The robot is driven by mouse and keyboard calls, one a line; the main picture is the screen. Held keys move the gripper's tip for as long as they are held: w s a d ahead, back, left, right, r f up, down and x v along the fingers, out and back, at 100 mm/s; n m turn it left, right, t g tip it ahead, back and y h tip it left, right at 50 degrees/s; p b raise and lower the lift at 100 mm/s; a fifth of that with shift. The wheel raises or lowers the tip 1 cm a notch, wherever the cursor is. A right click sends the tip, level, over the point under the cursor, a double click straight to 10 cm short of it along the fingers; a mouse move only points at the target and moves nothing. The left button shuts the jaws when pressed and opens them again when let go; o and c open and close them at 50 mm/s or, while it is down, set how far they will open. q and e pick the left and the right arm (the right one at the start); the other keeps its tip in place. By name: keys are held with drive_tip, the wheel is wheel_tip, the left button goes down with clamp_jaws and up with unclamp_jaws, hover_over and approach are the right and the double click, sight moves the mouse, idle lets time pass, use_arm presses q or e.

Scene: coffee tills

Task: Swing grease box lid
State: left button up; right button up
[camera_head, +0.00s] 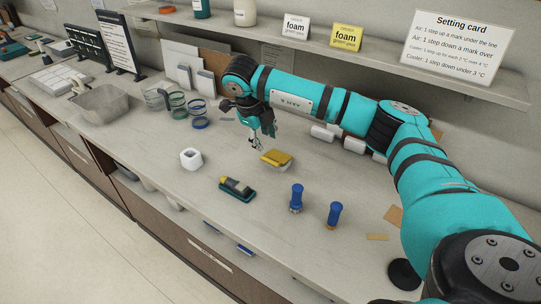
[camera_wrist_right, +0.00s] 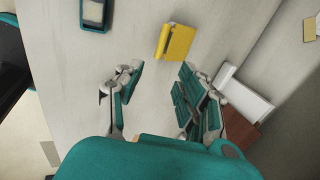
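The grease box is a small box with a yellow lid (camera_head: 277,157) over a pale base, lying on the counter. The lid appears down over the base; a narrow gap cannot be ruled out. In the right wrist view the yellow lid (camera_wrist_right: 179,42) lies ahead of the fingertips, with a lighter strip along its left edge. My right gripper (camera_head: 256,146) points down just left of and behind the box, apart from it. In the right wrist view my right gripper (camera_wrist_right: 158,80) has its fingers spread with only bare counter between them. My left gripper is not in view.
A dark green device with a yellow part (camera_head: 237,188) and a white cup (camera_head: 191,158) lie nearer the front edge. Two blue-handled tools (camera_head: 297,197) (camera_head: 334,214) stand to the right. White rolls (camera_head: 323,132) lie behind the box. Several ring-shaped items (camera_head: 198,108) stand at left.

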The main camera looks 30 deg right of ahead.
sight(272, 161)
drive_tip(key=p+x, duration=0.2)
drive_tip(key=x, duration=0.7)
drive_tip(key=shift+w, duration=0.1)
drive_tip(key=shift+x, duration=1.15)
drive_tip(key=shift+w+d+f, duration=0.1)
drive_tip(key=shift+d+f, duration=0.05)
drive_tip(key=shift+f, duration=0.15)
drive_tip(key=c, duration=0.7)
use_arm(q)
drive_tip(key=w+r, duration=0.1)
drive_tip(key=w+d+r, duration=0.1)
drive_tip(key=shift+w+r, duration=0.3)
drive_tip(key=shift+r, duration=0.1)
use_arm(e)
clamp_jaws()
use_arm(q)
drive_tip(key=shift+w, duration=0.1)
